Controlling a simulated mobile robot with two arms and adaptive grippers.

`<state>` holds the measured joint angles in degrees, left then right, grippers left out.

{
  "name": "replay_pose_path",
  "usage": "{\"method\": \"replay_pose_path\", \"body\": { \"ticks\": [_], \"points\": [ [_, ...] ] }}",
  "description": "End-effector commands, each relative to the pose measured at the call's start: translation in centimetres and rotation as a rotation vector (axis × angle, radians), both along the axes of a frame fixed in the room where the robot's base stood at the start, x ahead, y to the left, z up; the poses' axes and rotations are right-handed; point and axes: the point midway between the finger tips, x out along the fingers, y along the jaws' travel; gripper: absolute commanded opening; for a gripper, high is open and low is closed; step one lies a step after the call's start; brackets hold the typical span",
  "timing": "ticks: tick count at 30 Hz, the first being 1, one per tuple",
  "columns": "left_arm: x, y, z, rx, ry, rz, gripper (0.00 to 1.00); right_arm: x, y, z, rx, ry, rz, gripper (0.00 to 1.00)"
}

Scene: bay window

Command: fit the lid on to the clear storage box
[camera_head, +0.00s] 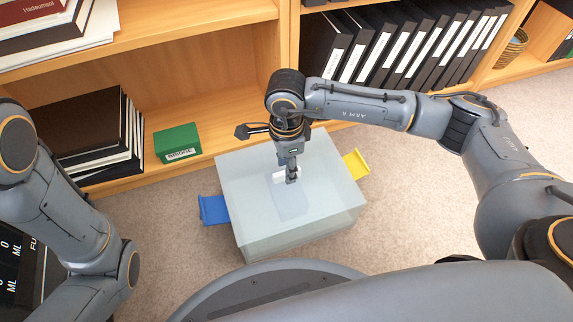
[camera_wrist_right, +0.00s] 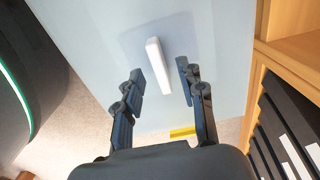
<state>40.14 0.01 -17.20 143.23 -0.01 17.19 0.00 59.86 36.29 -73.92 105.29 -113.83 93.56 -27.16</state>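The clear storage box (camera_head: 262,243) stands on the carpet in front of the shelf. The pale, see-through lid (camera_head: 245,180) covers its top; I cannot tell whether it is fully seated. A blue flap (camera_head: 213,210) sticks out on the left side and a yellow flap (camera_head: 355,164) on the right. A white bar handle (camera_wrist_right: 158,66) stands at the lid's middle. My right gripper (camera_head: 292,178) points down over it. In the wrist view, its open fingers (camera_wrist_right: 160,72) lie either side of the handle, with gaps showing. My left gripper is out of view.
A wooden shelf (camera_head: 160,115) runs behind the box, with a green box (camera_head: 177,143), dark books (camera_head: 85,130) and several black binders (camera_head: 400,45). My left arm is at the left. Bare carpet (camera_head: 410,210) lies right of the box.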

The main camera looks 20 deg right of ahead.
Motion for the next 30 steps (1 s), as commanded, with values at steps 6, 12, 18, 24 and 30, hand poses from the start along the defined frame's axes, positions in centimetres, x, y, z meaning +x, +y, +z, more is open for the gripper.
{"method": "replay_pose_path", "body": {
  "ticks": [6, 12, 18, 24, 30],
  "points": [
    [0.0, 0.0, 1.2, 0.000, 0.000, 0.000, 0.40, 0.0, 0.0, 1.6, 0.000, 0.000, 0.000, 0.39],
    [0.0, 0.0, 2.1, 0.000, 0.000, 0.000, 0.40, 0.0, 0.0, 2.8, 0.000, 0.000, 0.000, 0.39],
    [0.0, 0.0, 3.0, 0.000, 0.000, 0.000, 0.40, 0.0, 0.0, 4.0, 0.000, 0.000, 0.000, 0.39],
    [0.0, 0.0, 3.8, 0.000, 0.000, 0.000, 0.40, 0.0, 0.0, 5.1, 0.000, 0.000, -0.001, 0.39],
    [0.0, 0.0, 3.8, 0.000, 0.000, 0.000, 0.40, 0.0, 0.0, 5.2, 0.000, 0.000, 0.000, 0.39]
  ]
}}
